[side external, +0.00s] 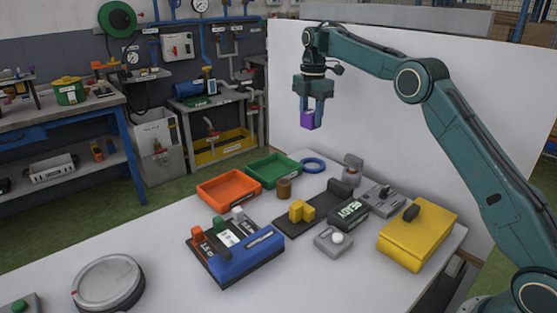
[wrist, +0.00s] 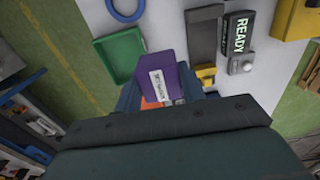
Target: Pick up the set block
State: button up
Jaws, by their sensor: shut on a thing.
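My gripper (side external: 311,116) is shut on a purple block (side external: 308,120) and holds it in the air well above the table. In the wrist view the purple block (wrist: 167,82) sits between the fingers, with a small white label on its face. The label's print is too small to read. The block looks slightly tilted in the picture and touches nothing but the fingers.
Below stand an orange tray (side external: 229,187), a green tray (side external: 273,170), a blue ring (side external: 312,165), a dark rail with a yellow block (side external: 301,211), a READY sign (side external: 350,213), a yellow box (side external: 417,234) and a blue device (side external: 245,259). The table's front middle is clear.

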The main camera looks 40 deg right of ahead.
jog(key=shift+r, duration=0.3)
jog(key=shift+s, duration=0.15)
dwell(0.5)
